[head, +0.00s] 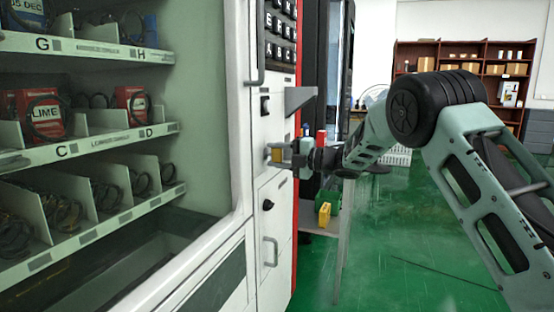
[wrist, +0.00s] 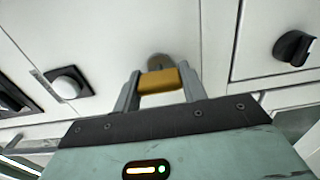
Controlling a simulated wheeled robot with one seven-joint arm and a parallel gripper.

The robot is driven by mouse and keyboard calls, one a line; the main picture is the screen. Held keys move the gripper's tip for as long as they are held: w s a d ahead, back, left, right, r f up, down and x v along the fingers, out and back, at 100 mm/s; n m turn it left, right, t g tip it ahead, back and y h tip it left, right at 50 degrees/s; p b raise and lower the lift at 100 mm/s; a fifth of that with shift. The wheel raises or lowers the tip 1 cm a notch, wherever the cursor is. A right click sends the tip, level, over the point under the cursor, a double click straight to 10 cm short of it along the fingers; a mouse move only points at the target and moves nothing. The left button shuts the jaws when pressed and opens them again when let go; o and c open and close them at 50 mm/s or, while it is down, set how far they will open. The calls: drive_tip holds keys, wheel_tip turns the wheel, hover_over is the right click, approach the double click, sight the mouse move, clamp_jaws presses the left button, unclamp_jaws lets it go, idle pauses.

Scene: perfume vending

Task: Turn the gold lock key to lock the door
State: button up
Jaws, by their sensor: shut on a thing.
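The gold lock key (wrist: 160,81) is between my gripper's two fingers in the wrist view, in front of a round dark lock (wrist: 158,61) on the white door panel. My gripper (wrist: 161,92) is shut on the key. In the head view my gripper (head: 279,155) reaches the vending machine's front panel (head: 268,183) from the right, with the yellow-gold key (head: 274,155) at its tips. The fingertips partly hide the key's sides. The glass-fronted door stands on the left in the head view.
A black knob (wrist: 294,47) is to the right of the key in the wrist view, and a white round button (wrist: 68,84) is to the left. A grey ledge (head: 299,99) juts out above my gripper. A metal handle (head: 270,251) is below. Open green floor (head: 400,240) lies to the right.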

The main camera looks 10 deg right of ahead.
drive_tip(key=shift+f, duration=0.1)
drive_tip(key=o, duration=1)
drive_tip(key=p+v, duration=0.1)
drive_tip(key=v, duration=1.6)
drive_tip(key=shift+s+d, duration=0.15)
